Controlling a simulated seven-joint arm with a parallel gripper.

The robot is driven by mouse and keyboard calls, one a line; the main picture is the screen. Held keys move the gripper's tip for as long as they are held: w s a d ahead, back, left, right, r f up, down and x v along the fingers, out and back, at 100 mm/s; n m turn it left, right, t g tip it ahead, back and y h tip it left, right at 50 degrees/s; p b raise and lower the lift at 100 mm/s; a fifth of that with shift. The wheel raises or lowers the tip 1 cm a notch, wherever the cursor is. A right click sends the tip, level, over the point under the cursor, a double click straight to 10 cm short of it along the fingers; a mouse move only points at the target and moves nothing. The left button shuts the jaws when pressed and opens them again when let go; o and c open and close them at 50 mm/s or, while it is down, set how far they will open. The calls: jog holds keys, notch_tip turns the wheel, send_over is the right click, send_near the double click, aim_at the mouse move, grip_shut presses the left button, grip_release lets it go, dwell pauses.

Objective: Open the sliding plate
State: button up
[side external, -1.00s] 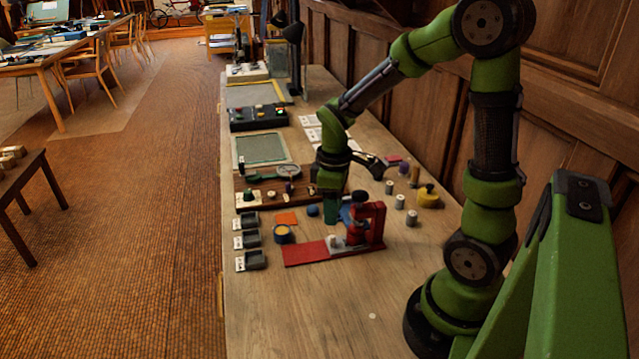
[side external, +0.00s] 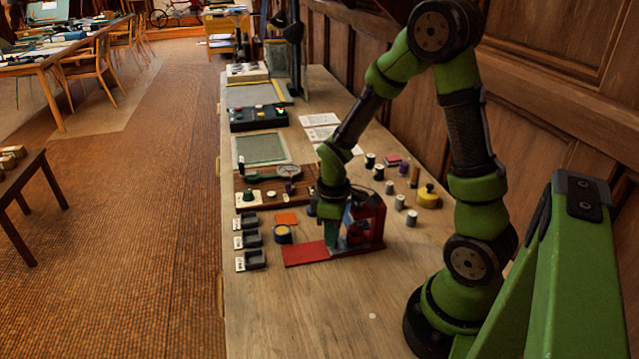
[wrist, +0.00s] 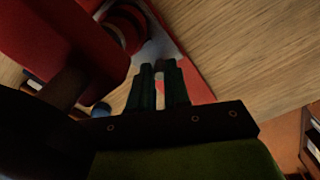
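The red device (side external: 305,253) lies on the bench, a long flat red base with an upright red block (side external: 375,222) at its right end. In the wrist view its base (wrist: 197,88) runs past my fingers, with a grey plate area (wrist: 166,48) on it. My gripper (side external: 332,240) points down at the base, just left of the upright block. In the wrist view its two green fingers (wrist: 160,88) stand close together with a small pale piece between them. Whether they grip it cannot be told. The pale knob is hidden in the side view.

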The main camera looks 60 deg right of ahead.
grip_shut()
jog(key=w+a, duration=0.7)
jog(key=o, duration=0.6)
grip_release()
notch_tip(320, 180, up, 17)
